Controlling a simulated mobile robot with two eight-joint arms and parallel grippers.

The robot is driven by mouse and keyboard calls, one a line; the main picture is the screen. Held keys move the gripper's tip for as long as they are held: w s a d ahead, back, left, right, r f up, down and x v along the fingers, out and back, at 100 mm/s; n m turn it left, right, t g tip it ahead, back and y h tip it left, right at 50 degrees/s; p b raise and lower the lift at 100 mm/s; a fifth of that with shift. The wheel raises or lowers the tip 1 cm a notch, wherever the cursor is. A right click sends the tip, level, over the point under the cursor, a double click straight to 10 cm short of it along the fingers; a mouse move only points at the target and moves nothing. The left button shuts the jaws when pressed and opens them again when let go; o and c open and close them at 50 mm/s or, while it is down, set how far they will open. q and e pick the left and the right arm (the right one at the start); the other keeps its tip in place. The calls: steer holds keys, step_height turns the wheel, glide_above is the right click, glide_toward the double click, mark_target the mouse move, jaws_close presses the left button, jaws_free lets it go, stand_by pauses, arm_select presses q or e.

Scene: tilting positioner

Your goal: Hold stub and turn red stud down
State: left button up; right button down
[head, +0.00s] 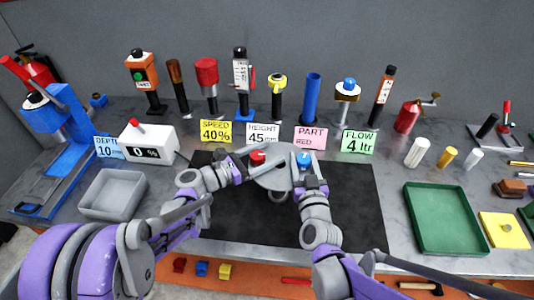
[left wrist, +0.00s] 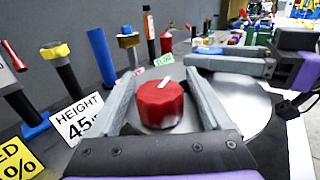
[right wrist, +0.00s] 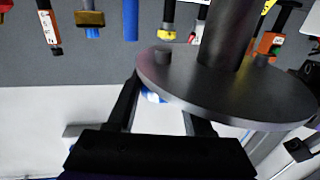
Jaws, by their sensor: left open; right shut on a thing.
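The red stud (head: 257,158) stands on a round grey metal plate (head: 273,181) above the black mat. My left gripper (head: 240,163) is open at it. In the left wrist view the red stud (left wrist: 160,103) is a ribbed knob with a white mark, between my two spread fingers. A blue stub (head: 304,158) stands at the plate's right side. My right gripper (head: 306,174) is shut on it. In the right wrist view blue shows between my fingers (right wrist: 160,92), partly hidden by the plate (right wrist: 215,92). That view shows the plate's underside and dark column (right wrist: 228,35).
A white display box (head: 148,143) reading 0 % and a grey tray (head: 113,193) stand at left. Cards and upright tools line the back, including a yellow 40% card (head: 216,131). A green tray (head: 444,220) lies at right. The black mat (head: 350,205) has bare room.

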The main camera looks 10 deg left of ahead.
arm_select(q)
steer(key=shift+c, duration=0.2)
jaws_close()
steer(key=shift+g, duration=0.3)
steer(key=m+g+h, duration=0.1)
steer(key=g, duration=0.1)
steer(key=m+g+h, duration=0.1)
steer(key=m, duration=0.1)
steer(key=s+m+g, duration=0.1)
steer(key=g, duration=0.1)
steer(key=shift+d+g+h, duration=0.25)
steer(key=shift+g+h, duration=0.05)
steer(key=shift+h, duration=0.1)
steer(key=shift+s+m+g, duration=0.2)
steer(key=shift+m+g, duration=0.65)
steer(key=shift+g, duration=0.4)
steer(key=shift+s+m+g, duration=0.25)
steer(key=shift+m+g, duration=0.65)
steer(key=shift+g, duration=0.4)
steer(key=shift+s+m+g, duration=0.2)
steer(key=shift+m+g, duration=0.65)
steer(key=shift+g, duration=0.4)
steer(key=shift+o, duration=0.2)
jaws_free()
